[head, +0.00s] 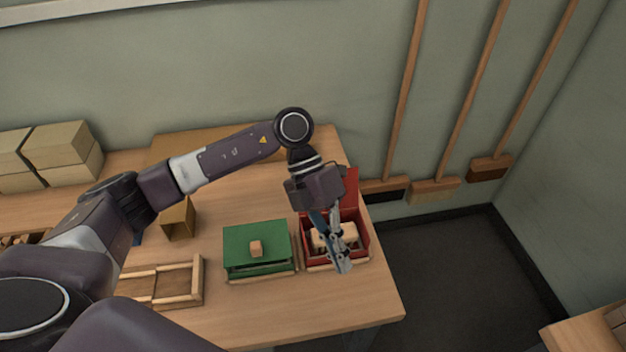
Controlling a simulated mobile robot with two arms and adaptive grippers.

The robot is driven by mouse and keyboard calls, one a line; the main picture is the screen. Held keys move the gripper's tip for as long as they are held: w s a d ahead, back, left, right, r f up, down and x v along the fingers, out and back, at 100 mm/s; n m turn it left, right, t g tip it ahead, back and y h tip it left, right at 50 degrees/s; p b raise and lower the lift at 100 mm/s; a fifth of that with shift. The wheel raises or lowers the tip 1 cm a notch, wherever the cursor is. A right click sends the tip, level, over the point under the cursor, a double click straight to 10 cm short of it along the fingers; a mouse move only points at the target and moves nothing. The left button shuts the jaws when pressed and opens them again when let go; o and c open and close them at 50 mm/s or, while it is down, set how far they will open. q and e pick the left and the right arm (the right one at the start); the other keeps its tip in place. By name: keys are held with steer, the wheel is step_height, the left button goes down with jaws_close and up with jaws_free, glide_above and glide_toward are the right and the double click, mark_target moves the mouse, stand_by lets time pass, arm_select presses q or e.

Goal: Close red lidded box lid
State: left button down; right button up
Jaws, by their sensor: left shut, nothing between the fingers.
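The red lidded box (364,252) stands near the right end of the table, with its lid (350,187) raised at the back. A pale wooden block or brush-like piece (347,232) lies inside it, partly hidden by my gripper. My left gripper (342,267) points down in front of and over the box, its fingers shut and empty. The gripper body covers part of the lid and the box opening. I cannot tell whether the fingers touch the box. My right gripper is not in view.
A green box (240,238) with a closed lid and a wooden knob stands close left of the red box. A wooden tray (198,283) lies further left. Stacked blocks (62,150) are at the far left. The table's front right corner is clear; brooms lean on the wall.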

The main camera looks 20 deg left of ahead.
arm_select(q)
step_height(320, 180, up, 8)
steer(key=s+n+h, duration=0.1)
steer(key=n+h, duration=0.8)
steer(key=n, duration=0.6)
steer(key=w+a+r+n+t+h, duration=0.25)
steer(key=w+a+n+t, duration=0.4)
steer(key=n, duration=0.85)
steer(key=w+a+f+n+t+y+b, duration=0.2)
steer(key=w+a+f+n+t+y, duration=0.2)
steer(key=a+n+t, duration=0.55)
steer(key=w+a+f+n+t+y+b, duration=0.15)
steer(key=w+a+f+n+y, duration=0.35)
steer(key=n, duration=0.9)
steer(key=w+d+f+b, duration=0.3)
steer(key=w+d+f, duration=0.2)
steer(key=w, duration=0.3)
steer(key=shift+h, duration=0.45)
steer(key=shift+s+d+r+p, duration=0.25)
steer(key=shift+s+d, duration=0.05)
steer(key=shift+s, duration=0.25)
steer(key=shift+s+d+r+p, duration=0.25)
steer(key=shift+s, duration=0.3)
steer(key=shift+s+d+r+p, duration=0.25)
steer(key=shift+s+d, duration=0.05)
steer(key=shift+s, duration=0.25)
